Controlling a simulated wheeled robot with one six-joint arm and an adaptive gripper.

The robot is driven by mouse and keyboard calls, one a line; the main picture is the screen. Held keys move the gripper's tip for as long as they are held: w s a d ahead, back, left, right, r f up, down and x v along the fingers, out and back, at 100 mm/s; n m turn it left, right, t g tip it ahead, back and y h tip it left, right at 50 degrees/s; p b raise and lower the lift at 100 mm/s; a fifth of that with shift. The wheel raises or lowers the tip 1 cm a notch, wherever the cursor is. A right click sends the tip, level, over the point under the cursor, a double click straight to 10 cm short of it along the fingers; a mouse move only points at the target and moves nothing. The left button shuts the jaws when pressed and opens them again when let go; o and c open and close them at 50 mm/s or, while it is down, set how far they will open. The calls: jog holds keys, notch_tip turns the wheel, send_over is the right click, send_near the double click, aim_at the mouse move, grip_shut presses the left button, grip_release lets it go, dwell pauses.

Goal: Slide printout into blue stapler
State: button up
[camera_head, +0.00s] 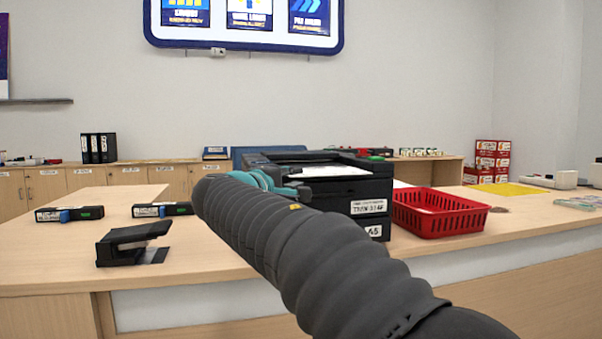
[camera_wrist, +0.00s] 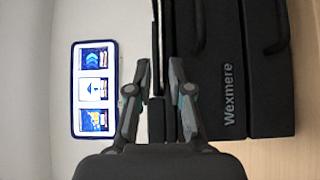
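The printout looks like the white sheet (camera_head: 318,171) on top of the black printer (camera_head: 352,190); it shows edge-on as a thin pale strip in the wrist view (camera_wrist: 157,50). My gripper (camera_wrist: 160,64) is open at the printer's front, its fingertips apart on either side of that strip. I cannot tell whether either finger touches the sheet. In the head view my teal gripper is partly hidden behind my arm. A dark stapler-like thing (camera_head: 130,242) stands on the counter at the left; I see no clear blue on it.
Two black boxes with blue and green parts lie at the left (camera_head: 70,213) and beside my arm (camera_head: 161,209). A red basket (camera_head: 440,213) stands right of the printer. The light wood counter (camera_head: 60,265) is bare around the stapler-like thing.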

aim_at(300, 176)
jog(key=shift+x, duration=1.55)
grip_shut()
notch_tip(300, 176, up, 2)
jog(key=shift+r+p, duration=0.25)
jog(key=shift+p, duration=0.8)
